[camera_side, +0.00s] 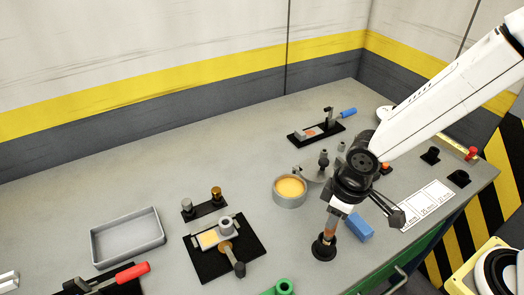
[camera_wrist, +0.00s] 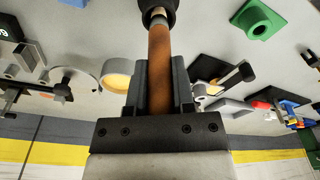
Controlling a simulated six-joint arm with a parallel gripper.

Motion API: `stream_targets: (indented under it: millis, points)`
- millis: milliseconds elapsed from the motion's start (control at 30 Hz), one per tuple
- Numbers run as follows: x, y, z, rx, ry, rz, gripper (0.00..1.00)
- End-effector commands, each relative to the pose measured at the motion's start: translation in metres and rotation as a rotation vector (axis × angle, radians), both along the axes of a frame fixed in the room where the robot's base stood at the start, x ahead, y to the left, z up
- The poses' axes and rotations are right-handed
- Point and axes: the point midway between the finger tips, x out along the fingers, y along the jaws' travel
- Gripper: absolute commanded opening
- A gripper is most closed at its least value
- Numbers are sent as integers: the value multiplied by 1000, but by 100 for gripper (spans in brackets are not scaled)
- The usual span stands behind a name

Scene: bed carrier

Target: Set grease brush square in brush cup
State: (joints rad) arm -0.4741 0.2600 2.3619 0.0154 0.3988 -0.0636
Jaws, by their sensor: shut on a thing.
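The grease brush (camera_side: 330,230) has a brown handle and leans slightly to the upper right in the side view. My gripper (camera_side: 339,207) is shut on its handle, and the fingers flank the handle in the wrist view (camera_wrist: 160,88). The brush cup (camera_side: 323,248) is small, round and black and stands on the bench below my gripper. The brush's lower end is at the cup's mouth and seems to be inside it. In the wrist view the pale ferrule meets the dark cup (camera_wrist: 158,6) at the top edge. The bristles are hidden, so I cannot tell the depth.
A round grey pot (camera_side: 290,199) with yellow content stands behind left of the cup. A blue block (camera_side: 358,229) lies close to its right. A green part (camera_side: 283,287) is at the front. A black fixture (camera_side: 214,262) and an empty grey tray (camera_side: 128,250) stand left.

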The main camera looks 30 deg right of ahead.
Motion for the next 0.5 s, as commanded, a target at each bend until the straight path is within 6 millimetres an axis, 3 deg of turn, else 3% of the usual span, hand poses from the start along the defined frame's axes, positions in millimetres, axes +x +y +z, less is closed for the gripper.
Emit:
stream_targets:
  millis: [500]
  points:
    - [0, 0, -9, -1, 1, 0, 0]
